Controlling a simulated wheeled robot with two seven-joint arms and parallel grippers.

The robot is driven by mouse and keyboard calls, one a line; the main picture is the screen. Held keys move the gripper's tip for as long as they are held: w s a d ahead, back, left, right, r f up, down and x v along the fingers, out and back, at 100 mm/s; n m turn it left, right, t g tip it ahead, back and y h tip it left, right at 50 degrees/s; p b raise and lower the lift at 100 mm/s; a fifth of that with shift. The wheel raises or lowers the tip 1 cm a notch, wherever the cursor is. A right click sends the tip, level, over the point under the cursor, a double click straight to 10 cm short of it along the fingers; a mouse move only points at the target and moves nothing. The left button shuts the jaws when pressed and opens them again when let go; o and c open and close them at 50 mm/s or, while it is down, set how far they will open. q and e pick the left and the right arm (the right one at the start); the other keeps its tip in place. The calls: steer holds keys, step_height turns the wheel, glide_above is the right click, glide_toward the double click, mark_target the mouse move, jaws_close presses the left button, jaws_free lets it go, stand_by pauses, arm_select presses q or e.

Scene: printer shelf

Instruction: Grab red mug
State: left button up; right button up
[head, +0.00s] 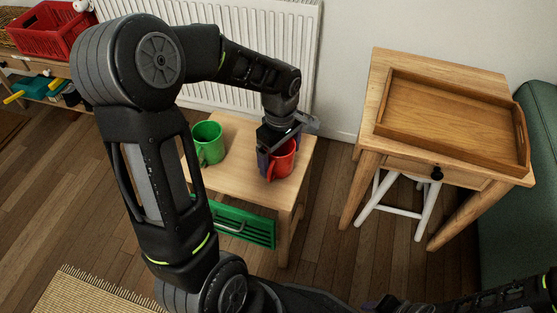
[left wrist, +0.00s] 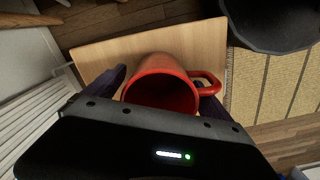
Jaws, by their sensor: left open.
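A red mug (head: 284,160) stands on the small wooden table (head: 235,179) in the head view, near its right side. Its handle points toward the lower left there. In the left wrist view the red mug (left wrist: 162,82) shows its open rim, with the handle at the right. My left gripper (head: 275,157) is at the mug from above. Its fingers (left wrist: 165,95) are open, one on either side of the mug, and the gripper body hides part of the rim. I cannot tell whether the fingers touch the mug. My right gripper cannot be made out.
A green mug (head: 208,143) stands left of the red mug on the same table. A green crate (head: 245,227) is under the tabletop. A white radiator (head: 240,45) is behind. A wooden tray (head: 450,117) lies on a taller table at the right.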

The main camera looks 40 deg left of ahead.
stand_by(0.5)
arm_select(q)
steer(key=c, duration=1.8)
steer(key=shift+r, duration=0.15)
step_height(320, 180, up, 10)
steer(key=p, duration=0.3)
